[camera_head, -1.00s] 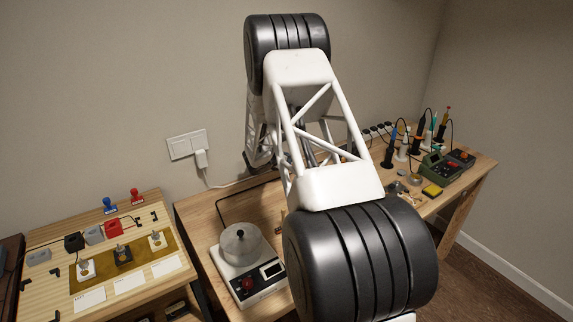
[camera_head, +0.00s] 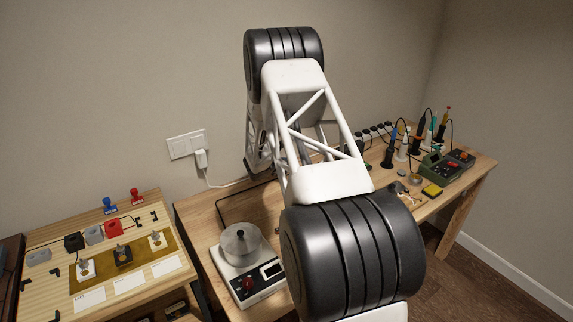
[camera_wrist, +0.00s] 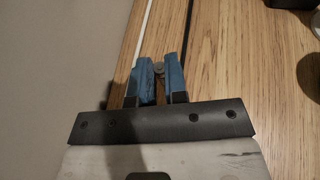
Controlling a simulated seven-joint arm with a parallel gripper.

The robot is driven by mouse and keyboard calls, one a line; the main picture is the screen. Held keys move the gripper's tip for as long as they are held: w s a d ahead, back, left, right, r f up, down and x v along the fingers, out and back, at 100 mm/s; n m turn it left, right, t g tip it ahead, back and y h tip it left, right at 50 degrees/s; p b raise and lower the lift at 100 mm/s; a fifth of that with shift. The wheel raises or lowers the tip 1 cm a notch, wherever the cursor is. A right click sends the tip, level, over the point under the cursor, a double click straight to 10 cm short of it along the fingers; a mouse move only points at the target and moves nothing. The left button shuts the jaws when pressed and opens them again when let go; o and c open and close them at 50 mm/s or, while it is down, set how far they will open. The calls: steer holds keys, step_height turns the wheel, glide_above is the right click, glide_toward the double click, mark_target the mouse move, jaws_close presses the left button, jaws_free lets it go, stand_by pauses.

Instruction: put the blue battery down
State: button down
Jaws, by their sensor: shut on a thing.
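My gripper (camera_wrist: 159,72) shows in the wrist view, its two blue-tipped fingers pointing away from the camera over a wooden top. The fingers are close together and shut on the blue battery (camera_wrist: 149,86), which is hard to tell apart from the blue fingers. A small grey round piece shows between the tips. Whether the battery touches the wood I cannot tell. In the head view my arm hides the gripper and the battery.
A board with small fittings (camera_head: 50,245) is at the left. In the wrist view, a black cable lies on the wood (camera_wrist: 187,25).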

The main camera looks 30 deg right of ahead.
steer(key=shift+f, duration=0.1)
stand_by(0.3)
steer(key=c, duration=1.1)
jaws_free()
steer(key=shift+c, duration=0.2)
steer(key=shift+a+r, duration=0.4)
steer(key=shift+a, duration=0.1)
steer(key=v, duration=1.1)
steer(key=shift+s+f, duration=0.1)
